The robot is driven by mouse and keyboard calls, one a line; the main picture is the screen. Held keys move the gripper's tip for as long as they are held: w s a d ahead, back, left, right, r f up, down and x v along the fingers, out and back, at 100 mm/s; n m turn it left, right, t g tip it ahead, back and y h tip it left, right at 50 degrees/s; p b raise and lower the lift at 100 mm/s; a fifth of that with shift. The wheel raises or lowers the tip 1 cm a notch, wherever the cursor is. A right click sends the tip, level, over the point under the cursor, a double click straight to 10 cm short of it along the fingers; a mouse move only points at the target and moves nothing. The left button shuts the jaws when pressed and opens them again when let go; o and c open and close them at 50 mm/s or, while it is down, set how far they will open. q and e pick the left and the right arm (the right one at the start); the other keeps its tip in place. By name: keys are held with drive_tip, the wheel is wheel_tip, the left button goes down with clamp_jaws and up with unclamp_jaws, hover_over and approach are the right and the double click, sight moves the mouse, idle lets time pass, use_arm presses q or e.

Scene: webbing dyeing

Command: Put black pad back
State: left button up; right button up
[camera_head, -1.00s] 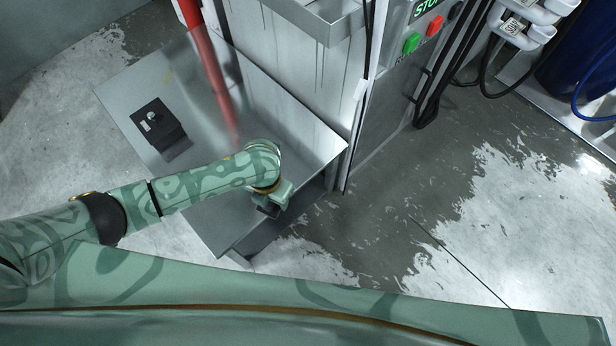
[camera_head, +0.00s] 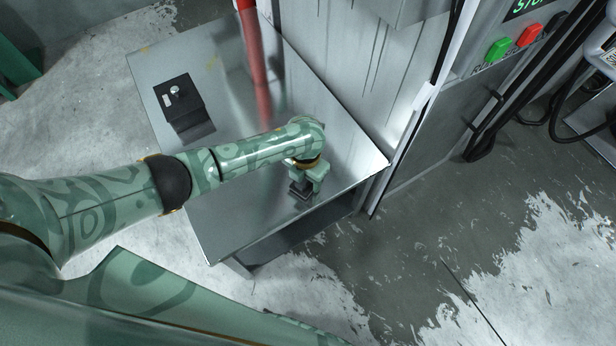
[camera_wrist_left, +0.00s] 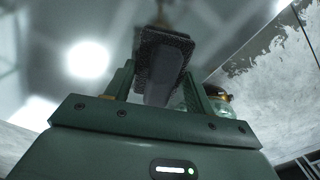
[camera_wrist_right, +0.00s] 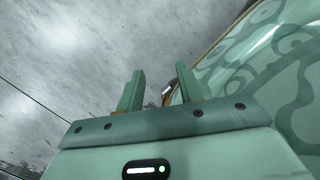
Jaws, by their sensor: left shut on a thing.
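The black pad (camera_wrist_left: 163,52) is a dark, rough-faced block with a grey handle-like part. It sits between the fingers of my left gripper (camera_wrist_left: 160,85), which is shut on it. In the head view the left gripper (camera_head: 307,178) is over the near right part of the metal table, with the dark pad (camera_head: 301,190) just under it. I cannot tell whether the pad touches the table top. My right gripper (camera_wrist_right: 150,92) shows only in the right wrist view; its fingers are apart with nothing between them.
The metal table (camera_head: 235,215) stands against a grey machine cabinet (camera_head: 330,70). A black holder (camera_head: 184,104) with a silver knob is on its far left part. A red post (camera_head: 255,65) rises behind. The table's middle is clear. Green and red buttons (camera_head: 497,48) are at upper right.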

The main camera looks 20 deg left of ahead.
use_arm(q)
drive_tip(key=shift+f, duration=0.3)
drive_tip(key=shift+r, duration=0.2)
drive_tip(key=shift+f, duration=0.25)
drive_tip(key=o, duration=0.9)
use_arm(e)
drive_tip(key=shift+w+d+f, duration=0.1)
drive_tip(key=shift+d+f, duration=0.05)
use_arm(q)
drive_tip(key=shift+r, duration=0.1)
drive_tip(key=shift+r, duration=0.2)
wheel_tip(320, 180, up, 7)
drive_tip(key=p, duration=0.4)
drive_tip(key=shift+w+r, duration=0.1)
drive_tip(key=shift+r, duration=0.1)
drive_tip(key=shift+r+p, duration=1.45)
drive_tip(key=shift+r, duration=0.8)
use_arm(e)
drive_tip(key=shift+m+t, duration=0.4)
drive_tip(key=shift+m, duration=0.1)
drive_tip(key=shift+a+r, duration=0.4)
drive_tip(key=shift+r, duration=0.45)
drive_tip(key=shift+a+r, duration=0.35)
drive_tip(key=shift+r, duration=0.5)
drive_tip(key=shift+a+r, duration=0.4)
drive_tip(key=shift+r, duration=0.45)
